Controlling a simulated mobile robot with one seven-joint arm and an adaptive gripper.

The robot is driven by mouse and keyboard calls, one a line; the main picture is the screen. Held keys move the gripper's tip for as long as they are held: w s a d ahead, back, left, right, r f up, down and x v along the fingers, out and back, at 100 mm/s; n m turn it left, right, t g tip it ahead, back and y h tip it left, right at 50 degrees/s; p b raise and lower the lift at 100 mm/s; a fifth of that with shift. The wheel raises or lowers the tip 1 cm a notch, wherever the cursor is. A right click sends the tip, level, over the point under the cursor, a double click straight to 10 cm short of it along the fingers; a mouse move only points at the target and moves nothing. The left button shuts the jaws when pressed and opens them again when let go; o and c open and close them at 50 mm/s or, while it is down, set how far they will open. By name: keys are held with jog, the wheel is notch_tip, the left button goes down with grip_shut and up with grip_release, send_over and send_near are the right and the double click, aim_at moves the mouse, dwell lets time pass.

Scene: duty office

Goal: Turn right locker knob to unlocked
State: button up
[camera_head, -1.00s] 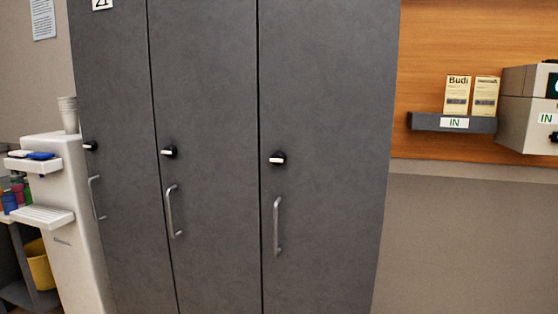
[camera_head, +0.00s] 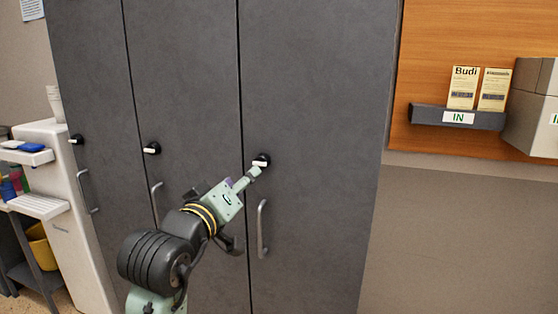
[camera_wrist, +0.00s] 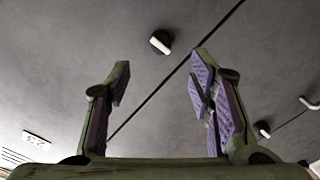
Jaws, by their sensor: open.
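The right locker knob (camera_head: 262,160) is a black round base with a white lever lying roughly level, on the right grey locker door (camera_head: 315,110). My gripper (camera_head: 249,178) reaches up to it from the lower left, its tip just below the knob and overlapping it in the head view. In the wrist view, my gripper (camera_wrist: 163,60) is open, with two purple-padded fingers spread wide. A knob (camera_wrist: 160,42), apparently the right one, shows beyond the gap between the fingertips, with nothing gripped.
The right door's handle (camera_head: 262,228) hangs just below the knob, close to my wrist. The middle knob (camera_head: 152,148) and left knob (camera_head: 76,139) are to the left.

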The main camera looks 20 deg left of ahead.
aim_at(259, 164)
jog(key=w+p, duration=0.2)
jog(key=w, duration=0.8)
jog(key=shift+c, duration=0.4)
jog(key=shift+d, duration=0.1)
grip_shut()
